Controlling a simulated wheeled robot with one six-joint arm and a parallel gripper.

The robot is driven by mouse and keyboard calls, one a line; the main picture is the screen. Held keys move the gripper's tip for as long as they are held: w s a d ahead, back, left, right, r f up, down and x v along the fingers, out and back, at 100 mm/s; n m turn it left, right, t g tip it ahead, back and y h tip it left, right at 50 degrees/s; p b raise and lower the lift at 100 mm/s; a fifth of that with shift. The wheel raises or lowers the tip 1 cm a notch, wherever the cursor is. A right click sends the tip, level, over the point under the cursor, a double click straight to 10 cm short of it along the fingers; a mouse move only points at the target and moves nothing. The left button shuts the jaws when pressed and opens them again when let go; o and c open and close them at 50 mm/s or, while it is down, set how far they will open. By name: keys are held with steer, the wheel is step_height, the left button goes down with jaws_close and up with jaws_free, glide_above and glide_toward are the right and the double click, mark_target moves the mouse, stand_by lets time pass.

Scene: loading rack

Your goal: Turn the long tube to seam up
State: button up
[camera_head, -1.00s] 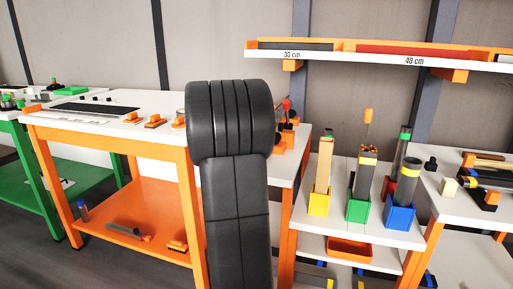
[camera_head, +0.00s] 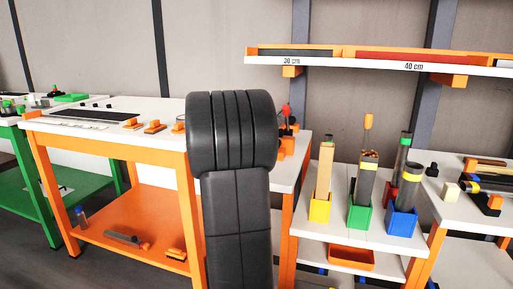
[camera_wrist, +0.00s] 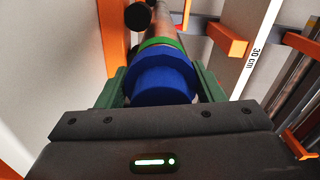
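In the wrist view a tube (camera_wrist: 166,36) points away from me, with a blue near end (camera_wrist: 163,78) and a green band (camera_wrist: 160,43) behind it. The green fingers of my gripper (camera_wrist: 162,84) stand at both sides of the blue end and appear closed on it. No seam can be made out on the tube. In the head view my dark arm hides my gripper and this tube.
A shelf (camera_head: 385,63) marked 30 cm and 40 cm runs along the wall. Yellow (camera_head: 320,209), green (camera_head: 359,216) and blue (camera_head: 401,222) bins hold upright pieces below it. An orange-framed bench (camera_head: 105,150) stands left. Dark round ends (camera_wrist: 137,16) show near the tube.

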steer(key=p+v, duration=0.1)
steer(key=v, duration=1.3)
steer(key=shift+p, duration=0.4)
steer(key=shift+w+d, duration=0.1)
steer(key=shift+w, duration=0.1)
steer(key=b+x, duration=0.1)
steer(key=x, duration=1.2)
steer(key=shift+w+d+b, duration=0.1)
steer(key=shift+w+b, duration=0.25)
